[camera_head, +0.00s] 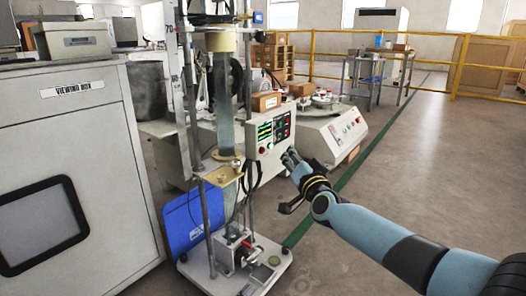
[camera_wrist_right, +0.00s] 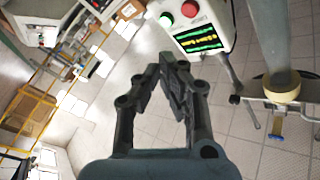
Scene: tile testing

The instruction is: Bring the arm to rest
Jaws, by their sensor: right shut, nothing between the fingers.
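My right arm comes in from the lower right in the head view, and its gripper (camera_head: 291,160) is in front of the control panel (camera_head: 271,132). In the right wrist view the gripper (camera_wrist_right: 170,62) is shut, its fingertips together with nothing between them. The control panel (camera_wrist_right: 202,28) shows above the fingertips there, with a red button, a green button and a lit green screen. The fingertips look apart from the panel. My left gripper is not in view.
A test stand with a white base (camera_head: 236,262) and tall posts stands left of the gripper. A blue case (camera_head: 184,222) leans behind it. A grey cabinet (camera_head: 70,170) fills the left. Open floor (camera_head: 430,170) lies right, before a yellow railing (camera_head: 340,62).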

